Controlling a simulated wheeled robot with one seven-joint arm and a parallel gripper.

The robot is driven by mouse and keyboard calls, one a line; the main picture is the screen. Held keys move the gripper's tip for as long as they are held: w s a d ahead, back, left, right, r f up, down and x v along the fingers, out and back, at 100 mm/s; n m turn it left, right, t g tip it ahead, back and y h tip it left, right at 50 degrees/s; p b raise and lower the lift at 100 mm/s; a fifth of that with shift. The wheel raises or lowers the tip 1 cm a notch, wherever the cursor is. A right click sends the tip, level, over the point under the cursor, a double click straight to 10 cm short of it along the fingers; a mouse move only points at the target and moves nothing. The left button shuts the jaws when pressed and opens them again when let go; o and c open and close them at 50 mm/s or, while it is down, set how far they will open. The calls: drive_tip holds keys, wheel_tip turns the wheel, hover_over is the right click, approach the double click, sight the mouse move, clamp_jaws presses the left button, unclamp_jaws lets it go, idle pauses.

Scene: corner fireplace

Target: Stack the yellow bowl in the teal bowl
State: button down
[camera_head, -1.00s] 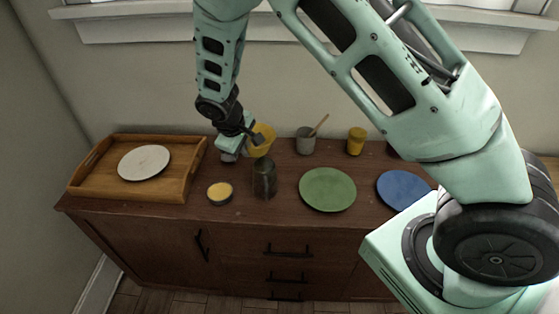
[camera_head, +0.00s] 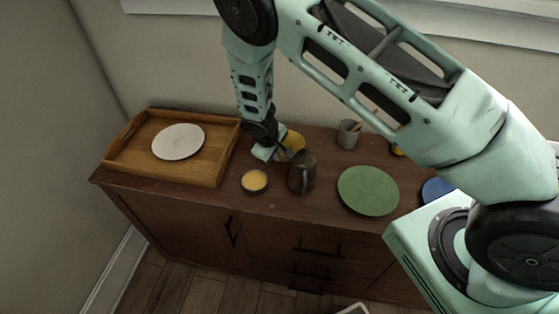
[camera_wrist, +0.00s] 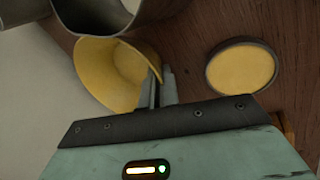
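The yellow bowl (camera_head: 295,142) is at the back of the brown cabinet top, partly hidden by my gripper and a dark mug. In the wrist view the yellow bowl (camera_wrist: 108,75) shows its inside, tilted towards the camera. My gripper (camera_head: 278,151) is at the bowl's left side in the head view. In the wrist view its fingers (camera_wrist: 161,88) are close together, with the bowl's rim between them. Whether the bowl is clear of the surface cannot be told. I see no teal bowl in either view.
The dark mug (camera_head: 302,174) stands close in front of the bowl. A yellow-topped round tin (camera_head: 254,181) sits left of it. A wooden tray (camera_head: 214,172) holds a white plate (camera_head: 178,142). A green plate (camera_head: 368,190), blue plate (camera_head: 436,190) and grey cup (camera_head: 348,135) are rightward.

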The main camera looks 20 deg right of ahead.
drive_tip(key=shift+f+p, duration=0.5)
drive_tip(key=shift+f, duration=1.5)
drive_tip(key=shift+f, duration=0.1)
drive_tip(key=c, duration=1.6)
unclamp_jaws()
drive_tip(key=shift+c, duration=0.2)
